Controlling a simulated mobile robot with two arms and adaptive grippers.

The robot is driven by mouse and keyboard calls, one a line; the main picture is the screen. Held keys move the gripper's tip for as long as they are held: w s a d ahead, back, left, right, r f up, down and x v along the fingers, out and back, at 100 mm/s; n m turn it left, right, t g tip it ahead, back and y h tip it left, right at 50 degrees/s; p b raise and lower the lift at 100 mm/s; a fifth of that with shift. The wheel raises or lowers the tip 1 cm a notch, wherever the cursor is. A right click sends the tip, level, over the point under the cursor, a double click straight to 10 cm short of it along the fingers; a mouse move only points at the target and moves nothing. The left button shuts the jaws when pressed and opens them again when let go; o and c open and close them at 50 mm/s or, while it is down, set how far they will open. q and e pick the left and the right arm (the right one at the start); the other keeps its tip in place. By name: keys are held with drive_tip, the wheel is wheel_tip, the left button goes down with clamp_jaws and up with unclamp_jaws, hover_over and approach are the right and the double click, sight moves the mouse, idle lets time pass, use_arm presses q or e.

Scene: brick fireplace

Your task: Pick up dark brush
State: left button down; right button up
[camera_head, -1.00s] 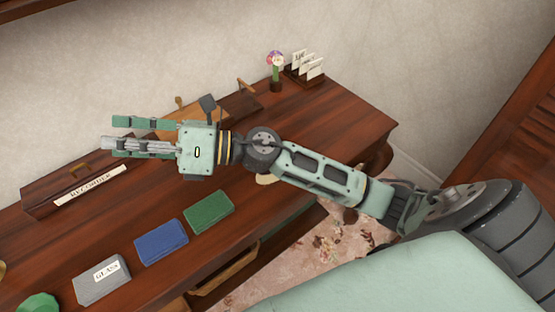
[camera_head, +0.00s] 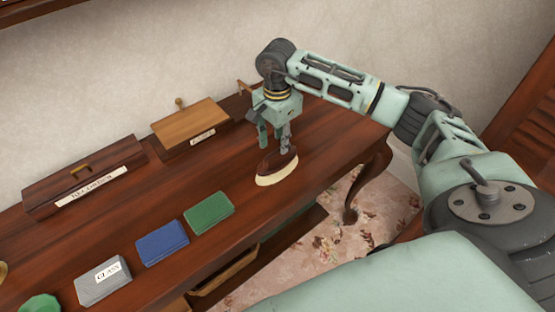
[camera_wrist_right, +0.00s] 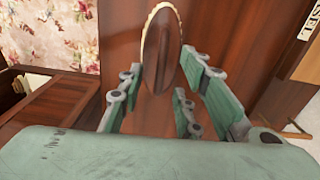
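The dark brush (camera_head: 277,166) has a dark brown oval back and pale bristles along its edge. It lies on the wooden desk near its front edge, right of the green block. My right gripper (camera_head: 276,146) points down just above and behind the brush in the head view. In the right wrist view the brush (camera_wrist_right: 160,48) stands long between and beyond the open fingers of the gripper (camera_wrist_right: 160,95). The fingers look apart, with no clear contact on the brush. My left gripper is not in view.
Green (camera_head: 209,213), blue (camera_head: 162,243) and grey (camera_head: 103,281) blocks lie along the desk front. A dark lidded box (camera_head: 85,177) and a lighter wooden box (camera_head: 190,123) stand at the back. The desk surface (camera_head: 335,140) right of the brush is clear.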

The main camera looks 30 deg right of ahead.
sight(278, 149)
wheel_tip(278, 149, down, 4)
drive_tip(key=shift+d+r+p, duration=0.1)
drive_tip(key=shift+r+p, duration=0.05)
drive_tip(key=shift+p, duration=0.6)
drive_tip(key=shift+w+f, duration=0.1)
drive_tip(key=shift+f, duration=0.45)
clamp_jaws()
